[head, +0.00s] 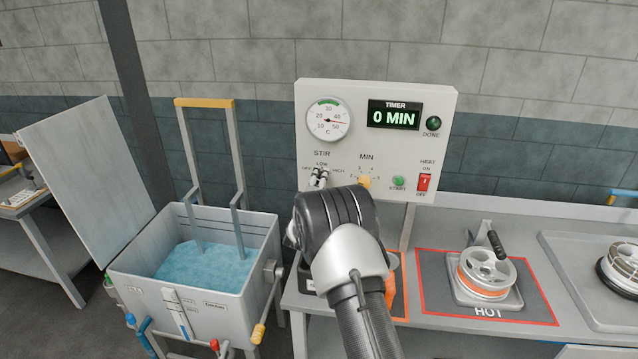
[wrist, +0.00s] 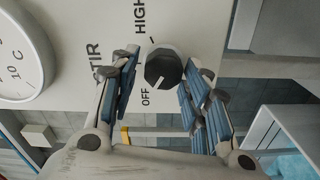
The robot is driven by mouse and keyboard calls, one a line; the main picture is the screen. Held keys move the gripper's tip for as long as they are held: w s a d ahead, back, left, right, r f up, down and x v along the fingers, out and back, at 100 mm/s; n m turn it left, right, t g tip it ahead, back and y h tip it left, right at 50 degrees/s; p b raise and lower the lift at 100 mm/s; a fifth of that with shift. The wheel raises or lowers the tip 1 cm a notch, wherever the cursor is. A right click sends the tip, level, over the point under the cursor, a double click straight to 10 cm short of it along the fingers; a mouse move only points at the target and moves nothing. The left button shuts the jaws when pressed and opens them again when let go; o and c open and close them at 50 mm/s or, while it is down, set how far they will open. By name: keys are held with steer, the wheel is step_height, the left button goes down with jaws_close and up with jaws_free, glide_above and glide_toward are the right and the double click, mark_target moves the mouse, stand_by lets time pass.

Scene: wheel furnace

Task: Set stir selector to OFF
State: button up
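The stir selector is a dark round knob (wrist: 163,68) on the white control panel (head: 445,120). The wrist view, turned sideways, shows the OFF label (wrist: 146,97) below the knob and HIGH (wrist: 139,16) above it. A pale mark on the knob's lower edge appears to point towards OFF. My gripper (wrist: 164,72) is open, with one finger on each side of the knob. The left finger looks apart from it; the right finger is close, and contact is unclear.
The panel also carries a dial gauge (head: 329,119), a timer reading 0 MIN (head: 394,115), a MIN knob (head: 364,182), a green START button (head: 398,182) and a red HEAT switch (head: 424,183). A water tank (head: 130,268) stands left; a hot plate (head: 530,285) lies right.

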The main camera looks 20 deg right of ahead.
steer(key=shift+o, duration=0.9)
steer(key=shift+f, duration=0.1)
steer(key=v, duration=1.2)
steer(key=s+a+r+m+y+b, duration=0.1)
steer(key=s+a+r+m+y, duration=0.15)
steer(key=a+r+y, duration=0.45)
steer(key=s+a+r+m+g+y+b, duration=0.1)
steer(key=s+a+r+g+y, duration=0.15)
steer(key=s+a, duration=0.65)
steer(key=s+f+m+g, duration=0.2)
steer(key=s+g, duration=0.2)
steer(key=s, duration=1.2)
steer(key=s+f+m+g+b, duration=0.1)
steer(key=s+f+m+g, duration=0.1)
steer(key=s, duration=1.5)
steer(key=shift+d+f+m+g, duration=0.25)
steer(key=shift+m+g, duration=0.3)
steer(key=shift+g, duration=0.4)
